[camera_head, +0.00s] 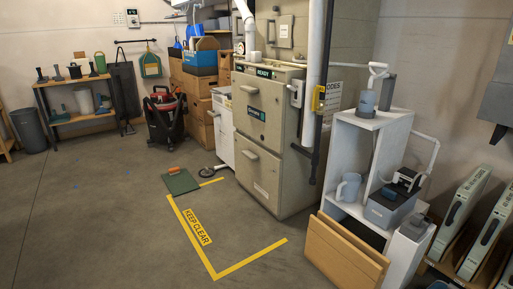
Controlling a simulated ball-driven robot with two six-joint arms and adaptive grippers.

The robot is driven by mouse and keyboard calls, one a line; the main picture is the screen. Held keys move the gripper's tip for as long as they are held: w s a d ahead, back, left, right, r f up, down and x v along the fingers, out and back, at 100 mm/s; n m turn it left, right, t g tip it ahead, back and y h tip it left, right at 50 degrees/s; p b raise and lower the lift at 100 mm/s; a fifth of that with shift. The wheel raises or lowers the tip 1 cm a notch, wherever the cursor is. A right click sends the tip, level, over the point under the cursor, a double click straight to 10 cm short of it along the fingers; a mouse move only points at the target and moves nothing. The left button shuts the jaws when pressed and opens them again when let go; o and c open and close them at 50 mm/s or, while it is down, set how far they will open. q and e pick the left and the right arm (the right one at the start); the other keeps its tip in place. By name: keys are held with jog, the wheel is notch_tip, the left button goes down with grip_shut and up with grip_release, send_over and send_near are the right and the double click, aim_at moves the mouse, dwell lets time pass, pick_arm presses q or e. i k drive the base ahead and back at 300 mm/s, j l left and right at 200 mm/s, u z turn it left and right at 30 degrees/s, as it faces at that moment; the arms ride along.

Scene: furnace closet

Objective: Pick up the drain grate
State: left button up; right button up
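A small round dark disc with a pale rim, which looks like the drain grate (207,172), lies on the concrete floor in front of the white cabinet, left of the furnace. It is small in the head view, and its slots cannot be made out. A thin pale piece extends from it to the right. Neither of my grippers is in view.
A green mat (181,184) with an orange-topped item lies beside the disc. Yellow floor tape (215,270) marks an area before the furnace (268,130). A white shelf unit (337,150) and leaning wooden panels (340,255) stand right. The left floor is clear.

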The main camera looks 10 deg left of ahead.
aim_at(206, 172)
jog(key=i+j+u, duration=0.3)
jog(key=i, duration=0.15)
jog(key=i+j+u, duration=0.3)
jog(key=i, duration=0.15)
jog(key=i+u, duration=0.35)
jog(key=i+j, duration=0.1)
jog(key=i, duration=3.85)
